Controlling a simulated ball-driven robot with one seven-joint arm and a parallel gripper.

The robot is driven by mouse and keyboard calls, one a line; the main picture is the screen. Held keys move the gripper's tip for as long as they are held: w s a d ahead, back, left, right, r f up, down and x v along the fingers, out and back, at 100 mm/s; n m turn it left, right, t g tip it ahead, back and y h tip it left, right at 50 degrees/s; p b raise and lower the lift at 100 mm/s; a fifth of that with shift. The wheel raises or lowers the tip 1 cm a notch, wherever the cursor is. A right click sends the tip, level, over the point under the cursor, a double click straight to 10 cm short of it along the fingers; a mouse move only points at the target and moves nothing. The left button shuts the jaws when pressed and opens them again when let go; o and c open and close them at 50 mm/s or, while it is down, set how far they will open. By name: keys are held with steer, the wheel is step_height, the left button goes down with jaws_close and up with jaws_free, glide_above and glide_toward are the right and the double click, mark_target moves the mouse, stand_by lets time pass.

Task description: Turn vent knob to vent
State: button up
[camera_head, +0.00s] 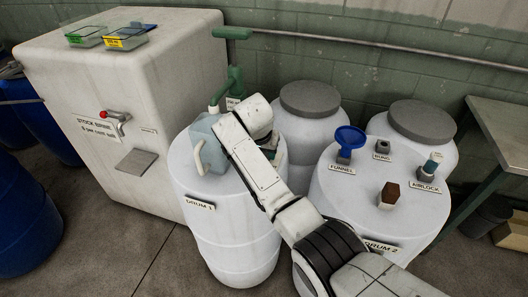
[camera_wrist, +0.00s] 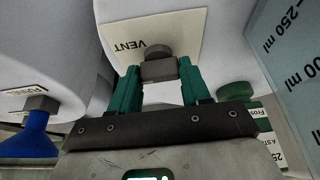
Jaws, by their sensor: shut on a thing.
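The vent knob (camera_wrist: 158,62) is a dark grey knob standing in front of a cream plate (camera_wrist: 185,30) lettered VENT in the wrist view. My gripper (camera_wrist: 158,82) has its green fingers on either side of the knob and is shut on it. The lettering appears upside down in this view, and I cannot tell the knob's exact angle. In the head view, my white arm reaches over the right part of Drum 1 (camera_head: 235,225) and hides the knob and most of my gripper.
A pale blue jug (camera_head: 208,150) stands on Drum 1, close beside my arm; its ml marks show at right in the wrist view (camera_wrist: 292,70). Drum 2 (camera_head: 335,190) carries a blue funnel (camera_head: 348,140) and a brown block (camera_head: 389,194). A large white cabinet (camera_head: 150,80) stands left.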

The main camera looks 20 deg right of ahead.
steer(key=shift+w+m, duration=0.1)
steer(key=shift+m, duration=0.2)
stand_by(0.4)
steer(key=o, duration=1.1)
steer(key=shift+c, duration=0.2)
steer(key=v, duration=1)
steer(key=shift+a+r, duration=0.25)
steer(key=shift+r, duration=0.1)
